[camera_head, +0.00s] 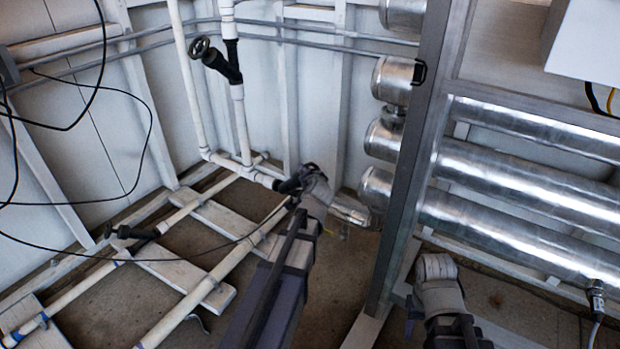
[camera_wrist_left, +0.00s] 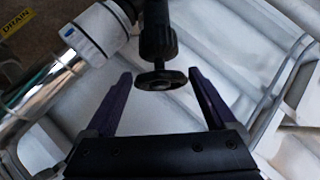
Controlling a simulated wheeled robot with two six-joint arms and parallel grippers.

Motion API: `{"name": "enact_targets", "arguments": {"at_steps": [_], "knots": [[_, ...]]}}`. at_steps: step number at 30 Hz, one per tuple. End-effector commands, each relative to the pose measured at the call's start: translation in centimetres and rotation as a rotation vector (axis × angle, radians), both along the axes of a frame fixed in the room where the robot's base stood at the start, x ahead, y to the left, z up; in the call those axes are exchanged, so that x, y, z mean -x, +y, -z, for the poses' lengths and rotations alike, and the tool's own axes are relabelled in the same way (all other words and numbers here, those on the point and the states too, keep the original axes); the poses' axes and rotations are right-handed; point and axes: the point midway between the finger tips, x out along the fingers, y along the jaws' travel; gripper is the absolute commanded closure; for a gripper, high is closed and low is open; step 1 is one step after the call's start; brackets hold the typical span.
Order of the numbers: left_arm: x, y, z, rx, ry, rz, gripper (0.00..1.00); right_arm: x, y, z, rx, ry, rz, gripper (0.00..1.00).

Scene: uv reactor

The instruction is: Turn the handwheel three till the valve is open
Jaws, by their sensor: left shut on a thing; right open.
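A small black handwheel (camera_wrist_left: 162,78) on a black valve body (camera_wrist_left: 157,35) sits between the two fingertips of my left gripper (camera_wrist_left: 160,80) in the left wrist view. The fingers are closed on the wheel's rim from both sides. In the head view my left gripper (camera_head: 316,187) is at this black valve (camera_head: 290,184), on the low white pipe; the wheel is mostly hidden there. My right gripper (camera_head: 437,270) is open and empty, low at the right by the steel frame. I see no number on the wheel.
Another black handwheel valve (camera_head: 222,62) is on the upright white pipe, and a black valve (camera_head: 137,232) is at lower left. Large steel cylinders (camera_head: 530,180) and a grey post (camera_head: 405,170) stand to the right. Black cables (camera_head: 150,130) hang at left. A yellow drain label (camera_wrist_left: 45,18) shows.

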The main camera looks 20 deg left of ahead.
Motion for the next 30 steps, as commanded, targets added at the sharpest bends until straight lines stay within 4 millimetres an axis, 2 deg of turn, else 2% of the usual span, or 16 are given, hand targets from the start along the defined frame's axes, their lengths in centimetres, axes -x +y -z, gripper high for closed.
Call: {"name": "enact_targets", "arguments": {"at_steps": [1, 2, 3, 16, 30], "knots": [[-0.2, -0.3, -0.1, 0.006, -0.007, 0.006, 0.66, 0.0, 0.0, 0.0, 0.0, 0.0, 0.0, 0.5], [-0.2, -0.3, -0.1, 0.006, -0.007, 0.006, 0.07, 0.0, 0.0, 0.0, 0.0, 0.0, 0.0, 0.5], [-0.2, -0.3, -0.1, 0.006, -0.007, 0.006, 0.02, 0.0, 0.0, 0.0, 0.0, 0.0, 0.0, 0.5], [0.6, -0.5, -0.5, 0.003, -0.003, 0.003, 0.0, 0.0, 0.0, -0.5, 0.0, 0.0, 0.0, 0.5], [5.7, -3.6, -3.6, 0.003, -0.004, 0.006, 0.0, 0.0, 0.0, -3.5, 0.0, 0.0, 0.0, 0.5]]}}
